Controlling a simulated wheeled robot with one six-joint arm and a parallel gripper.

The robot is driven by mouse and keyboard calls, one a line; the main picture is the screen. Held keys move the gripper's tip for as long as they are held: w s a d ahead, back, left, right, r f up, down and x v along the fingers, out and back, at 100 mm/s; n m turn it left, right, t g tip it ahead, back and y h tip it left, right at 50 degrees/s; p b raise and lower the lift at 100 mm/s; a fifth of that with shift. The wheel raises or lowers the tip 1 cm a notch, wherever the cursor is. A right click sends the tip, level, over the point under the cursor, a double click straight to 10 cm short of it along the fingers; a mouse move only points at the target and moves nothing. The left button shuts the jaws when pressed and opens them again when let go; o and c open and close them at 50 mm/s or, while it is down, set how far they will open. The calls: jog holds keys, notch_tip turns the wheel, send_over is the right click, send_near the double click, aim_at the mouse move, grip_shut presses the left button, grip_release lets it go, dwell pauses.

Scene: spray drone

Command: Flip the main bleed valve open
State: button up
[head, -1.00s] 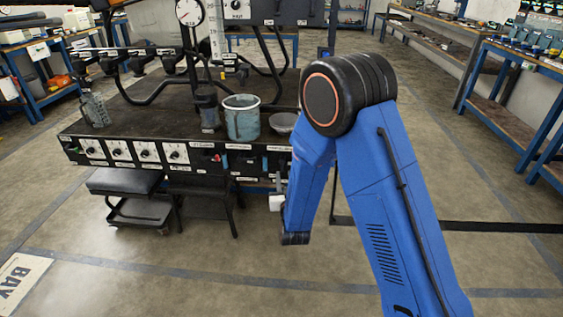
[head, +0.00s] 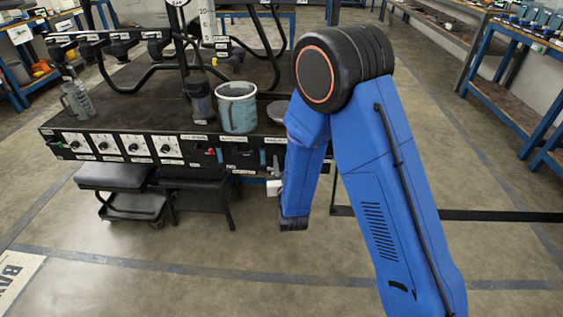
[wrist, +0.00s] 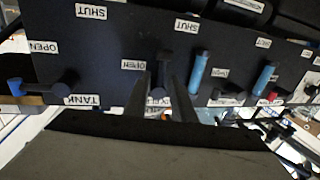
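In the wrist view the black valve panel (wrist: 110,35) appears upside down, with SHUT and OPEN labels. A blue lever (wrist: 197,72) stands upright in the picture beneath a SHUT label, just right of my gripper (wrist: 162,98). I cannot read which valve it is. My gripper's two dark fingers are apart, close to the panel, with a dark part showing between them. Contact with the lever cannot be told. A blue-tipped lever (wrist: 28,88) by the TANK label lies sideways. Another blue lever (wrist: 263,78) stands upright further right. In the head view my arm hides the gripper.
The black bench (head: 120,105) carries a blue-grey mug (head: 237,108), a dark canister (head: 199,100) and a clear jug (head: 76,102). Floor in front is open.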

grip_shut()
